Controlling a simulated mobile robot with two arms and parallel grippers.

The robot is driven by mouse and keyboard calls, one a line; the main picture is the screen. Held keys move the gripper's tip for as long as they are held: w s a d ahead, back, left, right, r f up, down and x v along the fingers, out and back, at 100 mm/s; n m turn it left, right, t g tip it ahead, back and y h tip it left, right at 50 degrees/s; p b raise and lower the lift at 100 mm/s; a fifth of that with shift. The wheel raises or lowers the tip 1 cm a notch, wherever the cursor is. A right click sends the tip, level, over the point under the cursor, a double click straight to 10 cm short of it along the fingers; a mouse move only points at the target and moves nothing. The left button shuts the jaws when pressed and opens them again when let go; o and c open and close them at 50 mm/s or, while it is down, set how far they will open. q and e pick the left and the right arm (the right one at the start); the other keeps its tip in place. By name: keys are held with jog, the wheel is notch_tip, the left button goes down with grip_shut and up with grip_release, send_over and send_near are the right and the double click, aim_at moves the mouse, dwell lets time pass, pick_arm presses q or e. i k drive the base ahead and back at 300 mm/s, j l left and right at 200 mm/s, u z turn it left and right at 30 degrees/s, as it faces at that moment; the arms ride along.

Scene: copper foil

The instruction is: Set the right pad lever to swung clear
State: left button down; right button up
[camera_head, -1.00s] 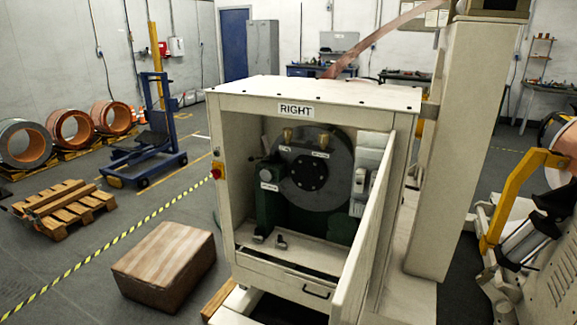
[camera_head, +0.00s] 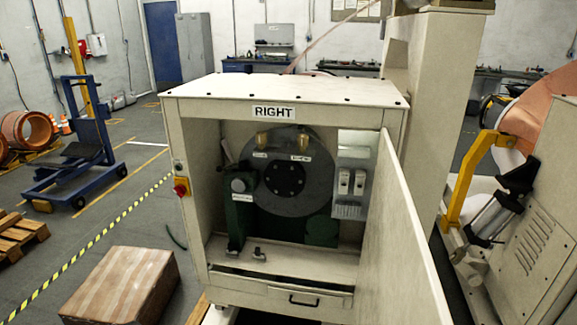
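The cabinet labelled RIGHT (camera_head: 273,112) stands in the middle of the head view, with its door (camera_head: 405,240) swung open to the right. Inside is a large grey disc (camera_head: 310,192) with brass fittings (camera_head: 263,139) above it. A dark green lever-like mechanism (camera_head: 238,205) stands at the disc's left with a small white tag (camera_head: 242,197). Small metal parts (camera_head: 258,254) sit on the cabinet floor. Several tags are too small to read, so I cannot tell for sure which part is the pad lever or its position. Neither gripper is in view.
A cardboard box (camera_head: 125,285) stands on the floor left of the cabinet. A red and yellow switch (camera_head: 181,187) is on the cabinet's left side. A yellow-armed machine (camera_head: 460,190) stands at the right. A blue lift (camera_head: 90,160) and a striped floor line (camera_head: 110,245) are at the left.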

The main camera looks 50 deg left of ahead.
aim_at(219, 168)
jog(key=j+z, duration=0.3)
jog(key=j, duration=0.35)
jog(key=j+z, duration=0.3)
jog(key=j, duration=0.35)
jog(key=j+u, duration=0.15)
jog(key=u, duration=0.3)
jog(key=i+u, duration=0.15)
jog(key=u, duration=0.35)
jog(key=i+j+u, duration=0.1)
jog(key=u, duration=0.35)
jog(key=i+j+u, duration=0.1)
jog(key=u, duration=0.4)
jog(key=i+u, duration=0.1)
jog(key=u, duration=0.35)
